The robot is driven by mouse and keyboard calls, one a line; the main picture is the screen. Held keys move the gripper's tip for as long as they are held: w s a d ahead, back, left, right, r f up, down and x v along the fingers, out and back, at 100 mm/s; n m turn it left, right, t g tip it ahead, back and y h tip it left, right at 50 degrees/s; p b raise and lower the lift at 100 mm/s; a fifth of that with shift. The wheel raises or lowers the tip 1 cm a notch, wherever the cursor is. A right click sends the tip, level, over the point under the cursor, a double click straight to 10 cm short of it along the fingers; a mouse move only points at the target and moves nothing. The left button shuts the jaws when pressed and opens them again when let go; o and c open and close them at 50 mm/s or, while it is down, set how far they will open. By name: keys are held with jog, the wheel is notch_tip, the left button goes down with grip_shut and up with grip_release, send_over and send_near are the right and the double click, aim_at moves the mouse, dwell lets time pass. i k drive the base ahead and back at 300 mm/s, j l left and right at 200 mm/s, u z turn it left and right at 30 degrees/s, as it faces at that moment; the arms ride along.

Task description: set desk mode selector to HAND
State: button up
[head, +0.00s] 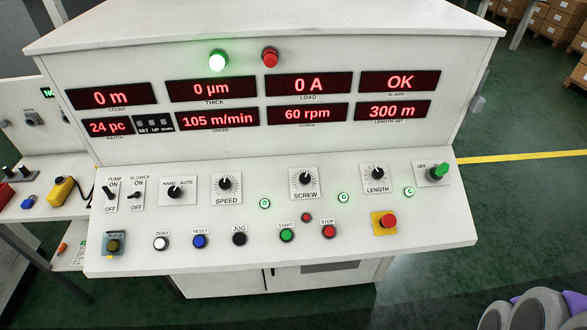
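The desk mode selector (174,192) is a small black rotary knob on a white plate marked HAND on the left and AUTO on the right. It sits on the left part of the sloped white desk panel (350,245), between the BLOWER switch and the SPEED dial. Its pointer seems to lean up and to the right, toward AUTO, but it is too small to be certain. Nothing covers the knob. My gripper is not in view; only grey and purple rounded parts, probably of my arm, show at the bottom right, well away from the selector.
PUMP (109,193) and BLOWER (135,194) toggles stand left of the selector, the SPEED dial (227,185) right. Below are ZERO (161,243), RESET (200,241) and JOG (239,238) buttons. A red emergency button (388,220) is at right. Open green floor (450,285) lies in front.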

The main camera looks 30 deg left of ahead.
aim_at(174, 192)
jog(key=j+u, duration=0.1)
jog(key=u, duration=2.05)
